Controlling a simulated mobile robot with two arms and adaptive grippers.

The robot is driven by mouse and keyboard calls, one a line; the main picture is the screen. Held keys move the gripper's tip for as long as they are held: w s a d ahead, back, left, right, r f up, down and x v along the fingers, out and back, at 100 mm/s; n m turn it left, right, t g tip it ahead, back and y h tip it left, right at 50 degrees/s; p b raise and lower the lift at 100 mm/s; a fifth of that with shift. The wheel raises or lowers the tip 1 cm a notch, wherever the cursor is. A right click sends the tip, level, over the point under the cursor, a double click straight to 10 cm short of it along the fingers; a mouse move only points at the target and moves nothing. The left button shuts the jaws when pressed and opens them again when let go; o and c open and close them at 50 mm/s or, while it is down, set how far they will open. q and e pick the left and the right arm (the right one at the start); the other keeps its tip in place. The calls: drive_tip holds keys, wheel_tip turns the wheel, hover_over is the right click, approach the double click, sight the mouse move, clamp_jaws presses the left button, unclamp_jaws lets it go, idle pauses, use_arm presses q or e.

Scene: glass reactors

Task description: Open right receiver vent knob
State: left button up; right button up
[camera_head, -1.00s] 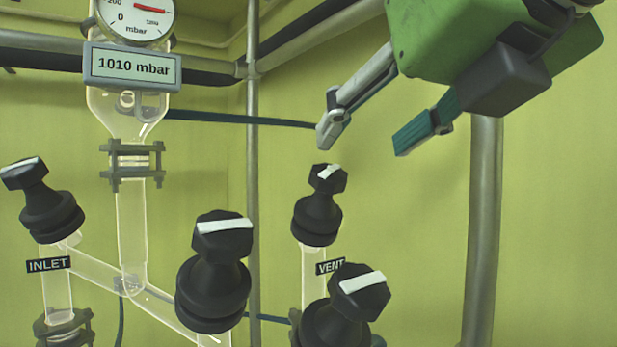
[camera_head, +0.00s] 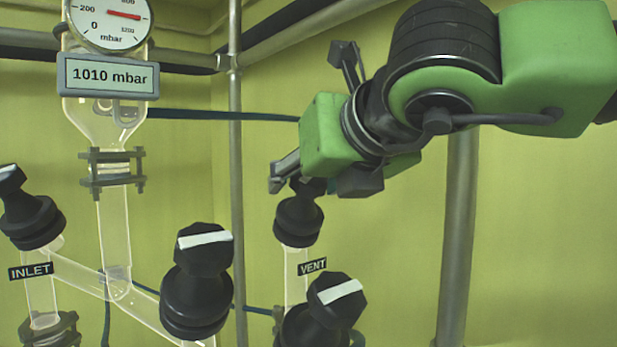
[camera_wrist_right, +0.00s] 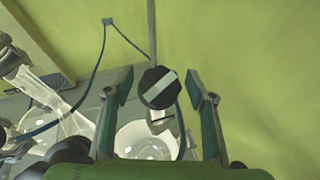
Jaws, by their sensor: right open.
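The vent knob (camera_head: 299,215) is black and stands on a glass tube above the VENT label (camera_head: 312,266) in the head view. Its top is partly hidden by my right gripper (camera_head: 300,185). In the right wrist view the knob (camera_wrist_right: 158,88) shows from above as a black cap with a white bar, which runs diagonally. My right gripper (camera_wrist_right: 160,98) is open there, with one finger on each side of the cap and visible gaps. No contact shows. My left gripper is in neither view.
Another black knob (camera_head: 335,300) stands just in front of the vent tube, and one (camera_head: 197,280) stands to its left. The INLET knob (camera_head: 28,212) is at far left. A gauge with a 1010 mbar display (camera_head: 108,77) hangs upper left. A metal pole (camera_head: 457,240) stands at right.

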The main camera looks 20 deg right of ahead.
drive_tip(key=shift+c, duration=0.4)
drive_tip(key=shift+s, duration=0.1)
drive_tip(key=c, duration=1)
drive_tip(key=shift+c, duration=0.2)
drive_tip(key=shift+n+y+b, duration=0.35)
drive_tip(key=shift+n+y, duration=0.15)
drive_tip(key=shift+n, duration=0.3)
drive_tip(key=shift+r+n+y, duration=0.15)
drive_tip(key=shift+n+y, duration=0.45)
drive_tip(key=shift+n, duration=0.3)
drive_tip(key=n+g+y+p, duration=0.1)
drive_tip(key=n+y+p, duration=0.1)
drive_tip(key=n, duration=0.1)
drive_tip(key=shift+r, duration=0.15)
drive_tip(key=shift+n+g+y+p, duration=0.3)
drive_tip(key=shift+n+y+p, duration=0.2)
drive_tip(key=shift+n+p, duration=0.6)
drive_tip(key=shift+n, duration=0.4)
